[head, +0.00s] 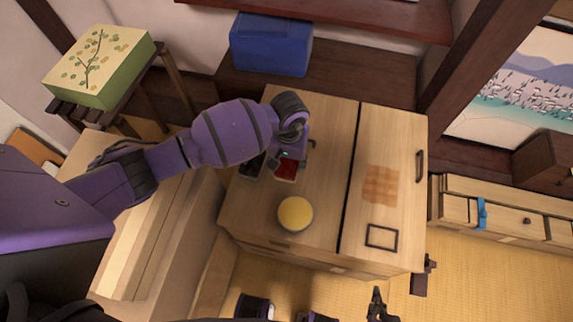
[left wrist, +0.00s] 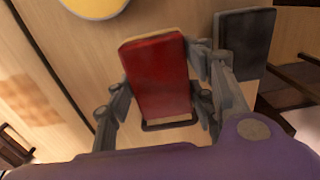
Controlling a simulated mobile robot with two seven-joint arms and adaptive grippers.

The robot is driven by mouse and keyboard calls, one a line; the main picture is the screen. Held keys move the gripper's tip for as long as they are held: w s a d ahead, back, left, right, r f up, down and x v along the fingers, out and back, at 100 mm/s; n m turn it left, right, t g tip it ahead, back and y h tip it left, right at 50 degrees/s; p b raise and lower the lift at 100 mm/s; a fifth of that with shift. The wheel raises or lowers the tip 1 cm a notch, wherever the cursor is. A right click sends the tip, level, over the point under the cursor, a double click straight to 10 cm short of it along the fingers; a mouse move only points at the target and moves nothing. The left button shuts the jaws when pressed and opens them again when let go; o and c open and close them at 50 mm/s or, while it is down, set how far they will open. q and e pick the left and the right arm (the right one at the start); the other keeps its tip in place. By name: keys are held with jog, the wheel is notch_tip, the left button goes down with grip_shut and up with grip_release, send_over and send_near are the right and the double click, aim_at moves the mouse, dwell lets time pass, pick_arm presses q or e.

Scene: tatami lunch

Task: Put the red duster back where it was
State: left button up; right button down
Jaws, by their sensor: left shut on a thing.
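The red duster (left wrist: 158,78) is a flat red block with a tan edge, seen close up in the left wrist view. My left gripper (left wrist: 168,95) is shut on it, with a grey finger on each side. In the head view, the red duster (head: 286,170) shows at the end of my purple left arm, over the light wooden cabinet top; my left gripper (head: 288,160) partly hides it. I cannot tell whether the duster touches the top. Dark parts at the bottom of the head view may belong to my right gripper (head: 378,304); its jaws cannot be made out.
A dark grey block (head: 251,167) lies just left of the duster, and a round yellow-topped thing (head: 295,213) stands below it. A dark square outline (head: 381,236) and a brown checked patch (head: 381,184) mark the right panel. A blue box (head: 271,45) is behind. The cabinet's middle is clear.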

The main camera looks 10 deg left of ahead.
aim_at(287, 166)
pick_arm(q)
jog(key=shift+w+a+f, duration=0.15)
jog(key=shift+f, duration=0.1)
notch_tip(287, 166, down, 3)
jog(key=shift+w+a+f, duration=0.1)
jog(key=shift+w+a, duration=0.05)
jog(key=shift+f, duration=0.2)
jog(key=shift+f+b, duration=0.15)
jog(key=shift+b, duration=0.15)
jog(key=o, duration=1.1)
